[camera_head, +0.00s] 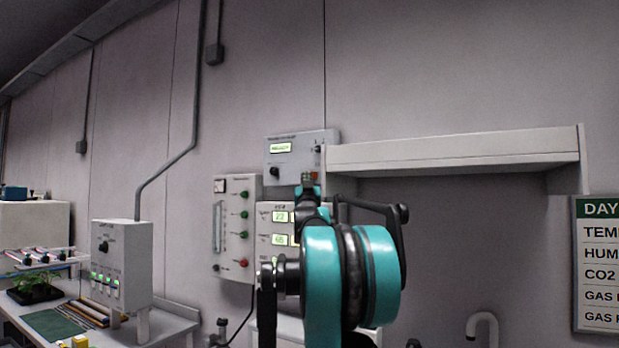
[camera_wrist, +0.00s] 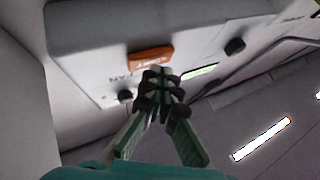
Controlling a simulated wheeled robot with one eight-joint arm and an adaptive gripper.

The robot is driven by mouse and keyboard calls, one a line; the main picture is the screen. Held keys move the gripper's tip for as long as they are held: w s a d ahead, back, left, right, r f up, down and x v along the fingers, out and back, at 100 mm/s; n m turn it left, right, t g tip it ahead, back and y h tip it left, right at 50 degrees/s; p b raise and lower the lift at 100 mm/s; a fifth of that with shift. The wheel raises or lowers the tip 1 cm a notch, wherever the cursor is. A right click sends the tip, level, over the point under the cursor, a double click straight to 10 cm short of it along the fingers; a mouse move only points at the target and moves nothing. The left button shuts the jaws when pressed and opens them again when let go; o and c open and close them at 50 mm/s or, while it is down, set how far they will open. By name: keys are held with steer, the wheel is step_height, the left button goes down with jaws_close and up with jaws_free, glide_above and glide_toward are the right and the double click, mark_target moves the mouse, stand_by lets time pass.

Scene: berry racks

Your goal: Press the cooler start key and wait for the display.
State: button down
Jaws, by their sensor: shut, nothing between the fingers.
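In the wrist view, an orange key (camera_wrist: 150,58) with small lettering sits on a pale control box (camera_wrist: 85,40). A lit greenish display (camera_wrist: 199,71) is beside it; its text is unreadable. My gripper (camera_wrist: 157,75) is shut and empty, its dark fingertips just at the key's edge in the picture. I cannot tell whether they touch it. In the head view, my teal arm stands before the wall boxes, and my gripper (camera_head: 308,180) is near the lower edge of the upper box (camera_head: 300,138), whose small display (camera_head: 281,147) is lit.
Dark knobs (camera_wrist: 235,46) flank the display and key. A panel with green buttons (camera_head: 225,183) and a box with two lit readouts (camera_head: 263,212) hang below the upper box. A white shelf (camera_head: 450,149) juts out at right. A bench (camera_head: 172,325) stands left.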

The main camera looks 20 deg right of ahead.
steer(key=shift+w+d, duration=0.3)
steer(key=shift+d, duration=0.1)
stand_by(0.6)
steer(key=shift+s+a, duration=0.1)
steer(key=shift+a, duration=0.05)
steer(key=shift+s+a, duration=0.5)
steer(key=shift+a, duration=0.1)
stand_by(0.3)
steer(key=s+a, duration=0.1)
steer(key=a, duration=0.1)
steer(key=s+a, duration=0.2)
stand_by(0.5)
stand_by(0.4)
